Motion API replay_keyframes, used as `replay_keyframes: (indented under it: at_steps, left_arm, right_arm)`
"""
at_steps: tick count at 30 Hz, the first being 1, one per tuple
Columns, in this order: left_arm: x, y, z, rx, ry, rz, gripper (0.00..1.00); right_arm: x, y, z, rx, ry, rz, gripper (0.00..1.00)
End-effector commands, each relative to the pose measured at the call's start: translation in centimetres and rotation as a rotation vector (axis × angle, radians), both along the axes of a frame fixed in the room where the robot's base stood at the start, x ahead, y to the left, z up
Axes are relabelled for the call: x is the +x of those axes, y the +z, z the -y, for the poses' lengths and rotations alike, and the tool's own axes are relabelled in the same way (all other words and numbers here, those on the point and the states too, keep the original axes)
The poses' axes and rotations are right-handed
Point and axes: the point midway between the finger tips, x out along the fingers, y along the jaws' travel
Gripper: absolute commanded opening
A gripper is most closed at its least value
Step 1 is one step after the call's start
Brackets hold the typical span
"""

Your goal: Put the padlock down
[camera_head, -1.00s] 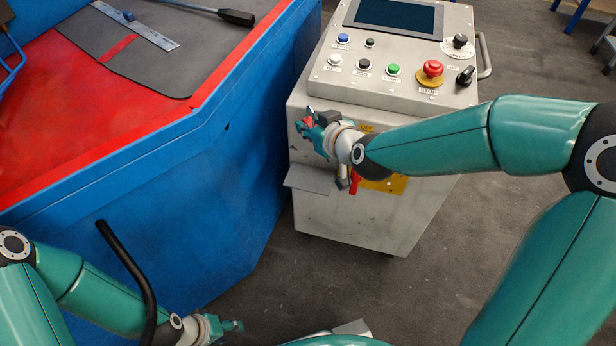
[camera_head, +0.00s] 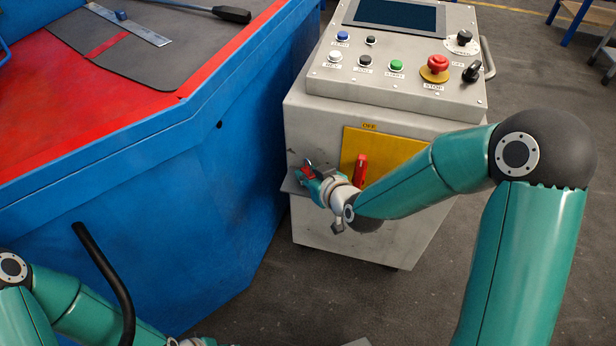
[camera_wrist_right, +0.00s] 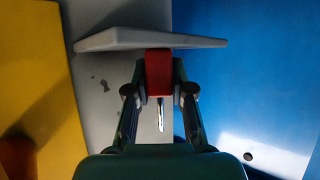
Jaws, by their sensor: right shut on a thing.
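The red padlock (camera_wrist_right: 159,70) is held between the fingers of my right gripper (camera_wrist_right: 160,100), its metal shackle pointing back toward the palm. In the head view the right gripper (camera_head: 309,174) is at the left part of the cabinet's front, and a bit of the red padlock (camera_head: 305,172) shows between its fingers. The small grey shelf (camera_head: 290,187) on the cabinet is right at the gripper, mostly hidden by it. In the wrist view the padlock overlaps the shelf's edge (camera_wrist_right: 110,39); I cannot tell if they touch. My left gripper (camera_head: 197,342) is cut off at the bottom edge.
The grey control cabinet (camera_head: 320,225) has a yellow panel (camera_head: 405,151) with a red switch handle (camera_head: 361,170) just right of the gripper. Buttons and a red stop knob (camera_head: 437,64) are on top. A blue-walled bench (camera_head: 170,200) stands close on the left.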

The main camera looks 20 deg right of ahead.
Motion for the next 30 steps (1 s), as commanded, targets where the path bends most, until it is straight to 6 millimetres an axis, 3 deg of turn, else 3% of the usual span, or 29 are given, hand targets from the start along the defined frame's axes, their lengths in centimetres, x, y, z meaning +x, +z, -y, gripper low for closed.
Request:
replay_keyframes:
  at_steps: [8, 9, 11, 23, 30]
  left_arm:
    - [0.0, -0.2, 0.0, 0.0, 0.0, 0.0, 0.48]
    - [0.0, -0.2, 0.0, 0.0, 0.0, 0.0, 0.48]
    - [0.0, -0.1, 0.0, 0.0, 0.0, 0.0, 0.48]
    - [0.0, 0.3, 0.0, 0.0, 0.0, 0.0, 0.48]
    - [0.0, 1.0, 0.0, 0.0, 0.0, 0.0, 0.48]
  right_arm:
    - [0.0, -0.1, 0.0, 0.0, 0.0, 0.0, 0.0]
    - [0.0, -0.1, 0.0, 0.0, 0.0, 0.0, 0.25]
    - [0.0, 0.0, 0.0, 0.0, 0.0, 0.0, 0.33]
    - [-0.1, 0.3, 0.0, 0.0, 0.0, -0.001, 0.33]
    - [-3.0, 2.0, 0.6, 0.0, -0.001, 0.0, 0.33]
